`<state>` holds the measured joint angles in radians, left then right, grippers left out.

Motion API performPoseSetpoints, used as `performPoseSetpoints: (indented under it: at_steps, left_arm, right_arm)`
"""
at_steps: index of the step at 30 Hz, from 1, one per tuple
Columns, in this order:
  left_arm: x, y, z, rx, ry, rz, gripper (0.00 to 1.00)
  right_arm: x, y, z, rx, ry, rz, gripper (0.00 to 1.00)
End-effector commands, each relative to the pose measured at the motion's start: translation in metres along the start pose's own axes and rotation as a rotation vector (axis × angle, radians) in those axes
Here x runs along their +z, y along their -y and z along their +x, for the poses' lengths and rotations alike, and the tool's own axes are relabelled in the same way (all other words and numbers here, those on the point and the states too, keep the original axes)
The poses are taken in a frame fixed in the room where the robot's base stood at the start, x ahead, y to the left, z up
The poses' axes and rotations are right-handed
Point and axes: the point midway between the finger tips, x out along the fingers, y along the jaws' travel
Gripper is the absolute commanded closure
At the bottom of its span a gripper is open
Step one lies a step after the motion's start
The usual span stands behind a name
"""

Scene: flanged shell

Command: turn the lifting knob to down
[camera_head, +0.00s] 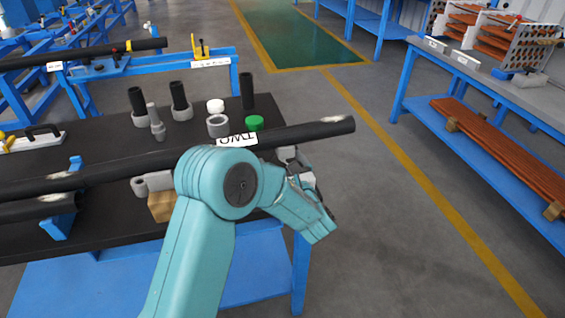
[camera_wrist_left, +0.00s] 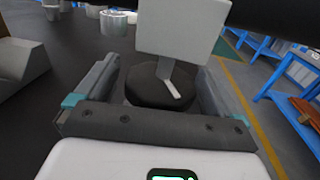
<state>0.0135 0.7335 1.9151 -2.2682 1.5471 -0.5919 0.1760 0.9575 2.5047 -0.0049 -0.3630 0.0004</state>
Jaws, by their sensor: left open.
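In the left wrist view a dark, many-sided knob (camera_wrist_left: 150,88) with a light pointer strip (camera_wrist_left: 172,84) sits between the fingers of my left gripper (camera_wrist_left: 157,72). The fingers stand apart on either side of it, and I cannot tell whether they touch it. The pointer slants down to the right; no setting marks can be read. In the head view my teal arm hides the knob and most of the gripper, at the table's right end. My right gripper is not in view.
The floor (camera_head: 400,220) to the right is clear.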

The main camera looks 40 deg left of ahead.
Motion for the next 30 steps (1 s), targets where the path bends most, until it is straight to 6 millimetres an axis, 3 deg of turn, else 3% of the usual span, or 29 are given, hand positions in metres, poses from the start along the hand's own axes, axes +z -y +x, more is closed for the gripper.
performPoseSetpoints:
  at_steps: [6,10,11,22,30]
  left_arm:
    - [0.000,0.001,0.000,-0.001,0.000,0.000,0.07]
    - [0.000,0.001,0.000,0.000,-0.001,0.000,0.50]
    - [0.000,0.001,0.000,0.000,0.000,0.000,0.54]
    - [-0.002,0.001,-0.001,0.053,0.000,-0.001,0.54]
    - [-0.002,0.002,-0.001,0.238,0.000,-0.003,0.54]
  right_arm:
    - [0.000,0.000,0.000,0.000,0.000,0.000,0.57]
    - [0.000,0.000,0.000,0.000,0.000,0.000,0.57]
    - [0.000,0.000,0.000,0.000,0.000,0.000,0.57]
    - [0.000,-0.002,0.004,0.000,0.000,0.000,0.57]
    - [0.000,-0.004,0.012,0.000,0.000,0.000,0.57]
